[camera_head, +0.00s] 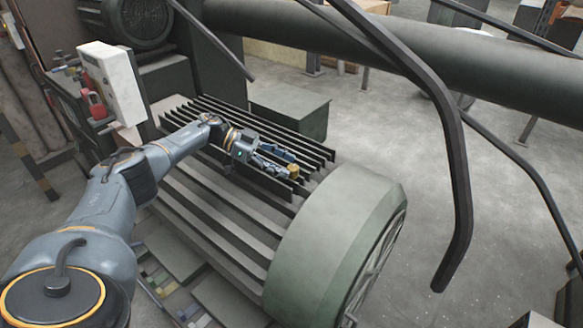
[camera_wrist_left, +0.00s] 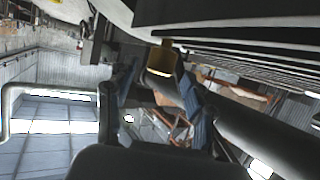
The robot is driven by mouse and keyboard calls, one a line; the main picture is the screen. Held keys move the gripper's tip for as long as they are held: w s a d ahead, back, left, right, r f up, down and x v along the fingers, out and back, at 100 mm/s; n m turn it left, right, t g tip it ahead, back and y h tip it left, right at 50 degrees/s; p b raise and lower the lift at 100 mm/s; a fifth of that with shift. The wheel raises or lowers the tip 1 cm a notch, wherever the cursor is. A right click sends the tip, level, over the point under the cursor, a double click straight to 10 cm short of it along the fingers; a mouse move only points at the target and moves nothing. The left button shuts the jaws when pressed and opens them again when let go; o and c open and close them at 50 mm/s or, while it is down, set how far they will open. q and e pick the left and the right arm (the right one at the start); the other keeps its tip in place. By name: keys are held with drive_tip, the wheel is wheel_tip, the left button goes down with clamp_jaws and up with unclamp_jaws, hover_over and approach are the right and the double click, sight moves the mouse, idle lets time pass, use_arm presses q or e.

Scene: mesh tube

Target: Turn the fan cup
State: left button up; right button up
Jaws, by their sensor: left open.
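A small brass-yellow cup (camera_head: 293,170), which looks like the fan cup, sits by the finned top of the large green motor (camera_head: 338,240), near its rounded end cover. My left gripper (camera_head: 278,160) reaches over the fins with its blue fingers pointing at the cup. In the left wrist view the cup (camera_wrist_left: 165,58) shows ahead, between the two spread fingers (camera_wrist_left: 157,98). The gripper is open; I cannot tell whether a finger touches the cup. The cup's base is hidden. My right gripper is not in view.
Dark parallel fins (camera_head: 200,205) lie below and beside my left arm. A bent dark bar (camera_head: 458,185) hangs at the right. A thick pipe (camera_head: 400,55) crosses the back. A white box (camera_head: 113,82) stands at the left. Grey floor at the right is open.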

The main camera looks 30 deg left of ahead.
use_arm(q)
drive_tip(key=v, duration=0.9)
drive_tip(key=shift+f, duration=0.1)
